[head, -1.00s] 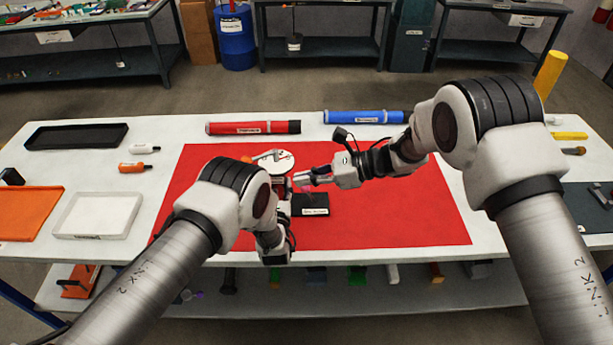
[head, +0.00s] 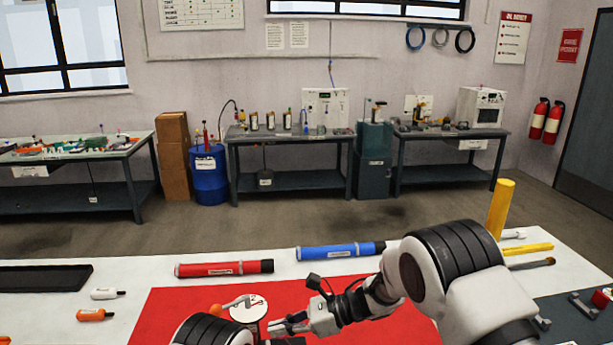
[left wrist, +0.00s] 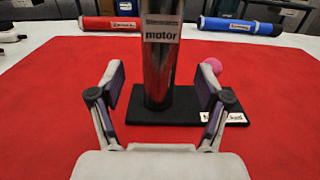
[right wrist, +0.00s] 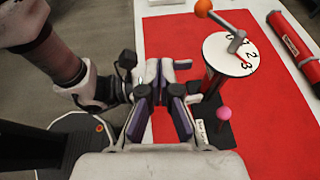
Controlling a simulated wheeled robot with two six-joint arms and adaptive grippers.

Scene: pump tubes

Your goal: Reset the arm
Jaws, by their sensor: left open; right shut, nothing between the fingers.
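The motor stand is a metal post (left wrist: 160,60) labelled "motor" on a black base (left wrist: 185,112). A white numbered dial (right wrist: 236,62) with a crank handle and orange knob (right wrist: 203,8) tops it. The dial also shows at the bottom of the head view (head: 248,310). A pink ball (left wrist: 211,67) is beside the post. My left gripper (left wrist: 160,92) is open, with its fingers on either side of the post in its wrist view; contact cannot be told. My right gripper (right wrist: 160,98) is shut and empty, near the dial; it also shows in the head view (head: 276,328).
A red tube (head: 224,268) and a blue tube (head: 340,250) lie along the table's far side. A black tray (head: 45,278) and two small bottles are at left. A yellow post (head: 499,208) stands at right. The red mat (head: 170,310) is bare around the stand.

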